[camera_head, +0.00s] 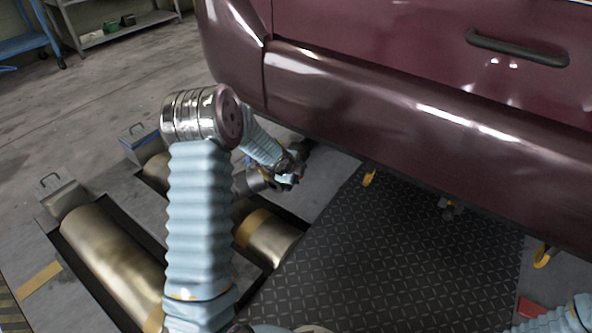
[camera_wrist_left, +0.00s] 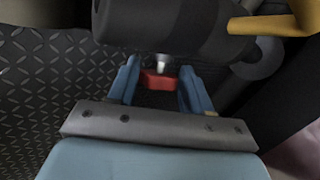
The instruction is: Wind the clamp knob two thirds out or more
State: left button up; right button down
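The clamp knob (camera_wrist_left: 158,80) is a small red piece on a short shiny screw (camera_wrist_left: 160,64), below a dark cylindrical body (camera_wrist_left: 165,25) in the left wrist view. My left gripper (camera_wrist_left: 159,84) has one blue finger on each side of the knob, and both fingers appear to touch it. In the head view my left gripper (camera_head: 288,178) is low beside the car's lower edge, small and partly hidden by my arm. The screw's full length cannot be told. My right arm's sleeve shows at the bottom right of the head view; its gripper is out of view.
The maroon car (camera_head: 400,100) overhangs the work area. A black tread plate (camera_head: 370,260) and brass rollers (camera_head: 110,255) lie below. Yellow hooks (camera_head: 541,256) stand near the car. A yellow bar (camera_wrist_left: 275,24) juts beside the dark body. Grey floor is free at left.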

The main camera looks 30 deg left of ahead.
pick_arm(q)
jog(key=o, duration=0.4)
jog(key=p+v, duration=0.4)
jog(key=v, duration=1)
jog(key=shift+w+a+r, duration=0.1)
jog(key=shift+w+a, duration=0.05)
